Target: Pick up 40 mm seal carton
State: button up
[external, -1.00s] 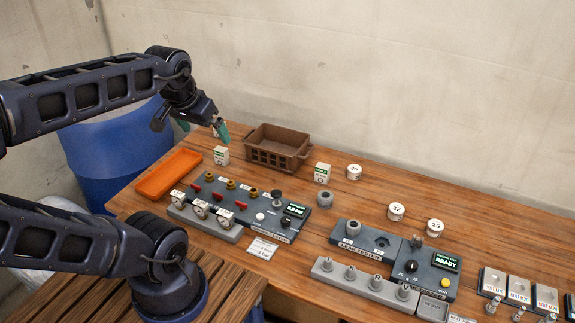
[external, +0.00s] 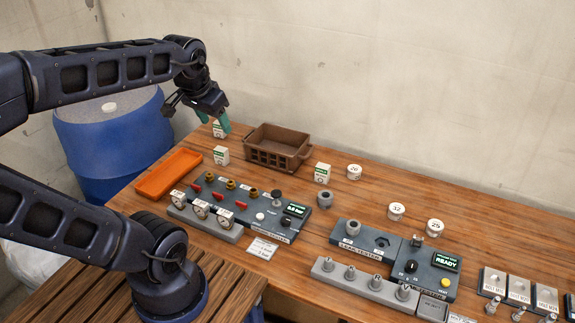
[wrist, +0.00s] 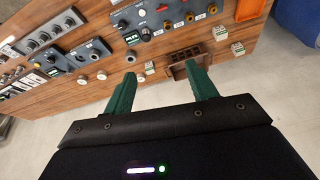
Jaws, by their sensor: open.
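Three white-and-green cartons stand on the wooden bench; their size markings are too small to read, so I cannot tell which is the 40 mm seal carton. The far-left carton (external: 219,129) shows just below my gripper (external: 215,119) in the external view, partly covered by a finger. A nearer-left carton (external: 221,155) stands in front of it. The right carton (external: 322,172) stands right of the basket. In the wrist view my gripper (wrist: 162,74) is open and empty, above the bench; the two left cartons show as a pair (wrist: 238,48) (wrist: 220,33) outside the right finger.
A brown slotted basket (external: 250,151) stands right of the left cartons, and an orange tray (external: 168,174) lies left. A gauge panel (external: 270,214), a leak tester (external: 350,250) and several round white-topped tins (external: 396,211) occupy the bench. A blue drum (external: 110,145) stands behind its left end.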

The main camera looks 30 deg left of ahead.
jog(key=w+d+f+m+g, duration=0.1)
jog(key=w+m, duration=0.1)
jog(key=w, duration=0.4)
jog(key=w+d+f+m, duration=0.1)
jog(key=w+d+m, duration=0.1)
jog(key=w, duration=0.5)
jog(key=m+g, duration=0.3)
jog(key=m, duration=0.9)
send_over(323, 166)
notch_tip(323, 166, down, 28)
jog(key=shift+d+r, duration=0.15)
jog(key=shift+r, duration=0.1)
jog(key=shift+w+d+f+m, duration=0.15)
jog(key=shift+f+m, duration=0.15)
jog(key=shift+f, duration=0.15)
notch_tip(323, 166, down, 5)
jog(key=shift+a+f, duration=0.15)
jog(key=shift+f, duration=1.2)
jog(key=shift+a+f, duration=0.15)
jog(key=shift+f, duration=1.2)
jog(key=shift+s, duration=0.2)
jog(key=c, duration=1.1)
jog(key=shift+o, duration=0.2)
